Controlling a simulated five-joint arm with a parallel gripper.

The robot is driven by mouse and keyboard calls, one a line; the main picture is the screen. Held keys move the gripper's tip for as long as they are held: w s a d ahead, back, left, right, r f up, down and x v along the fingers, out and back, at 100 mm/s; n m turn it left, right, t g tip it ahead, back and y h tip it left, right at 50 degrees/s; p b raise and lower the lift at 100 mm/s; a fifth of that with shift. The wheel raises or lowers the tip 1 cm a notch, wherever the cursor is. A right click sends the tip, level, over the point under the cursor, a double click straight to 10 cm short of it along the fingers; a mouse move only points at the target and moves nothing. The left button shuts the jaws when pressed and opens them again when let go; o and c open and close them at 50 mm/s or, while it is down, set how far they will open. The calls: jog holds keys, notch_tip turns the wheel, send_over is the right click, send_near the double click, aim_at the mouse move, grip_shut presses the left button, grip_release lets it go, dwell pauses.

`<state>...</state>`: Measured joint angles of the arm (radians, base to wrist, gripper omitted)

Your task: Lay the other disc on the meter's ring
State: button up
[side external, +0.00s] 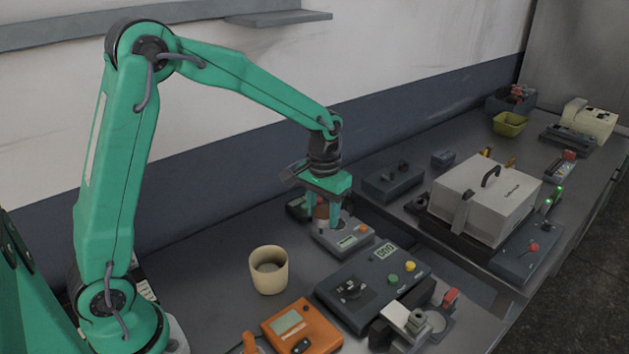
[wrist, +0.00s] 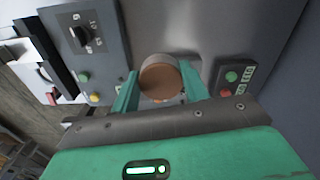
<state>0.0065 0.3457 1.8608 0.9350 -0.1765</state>
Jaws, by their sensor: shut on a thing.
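My gripper (side external: 328,218) points down over a small grey meter (side external: 342,240) with a display and an orange-red button. Its two green fingers are shut on a brown round disc (side external: 320,212). The ring of the meter is hidden behind the disc and fingers. I cannot tell whether the disc touches it.
A beige cup (side external: 268,276) stands left of the meter. A dark control box (side external: 372,285) with a knob and coloured buttons is in front, and an orange device (side external: 301,327) nearer still. A white case (side external: 485,198) stands to the right.

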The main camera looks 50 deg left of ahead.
jog(key=w+a, duration=0.5)
jog(key=w, duration=0.4)
jog(key=shift+f, duration=0.35)
jog(key=shift+f, duration=0.2)
jog(key=shift+f, duration=3.2)
jog(key=shift+f, duration=0.55)
jog(key=o, duration=1.1)
jog(key=shift+s, duration=0.1)
jog(key=shift+o, duration=0.2)
jog(key=shift+r, duration=0.1)
notch_tip(320, 180, up, 8)
jog(key=shift+f, duration=0.2)
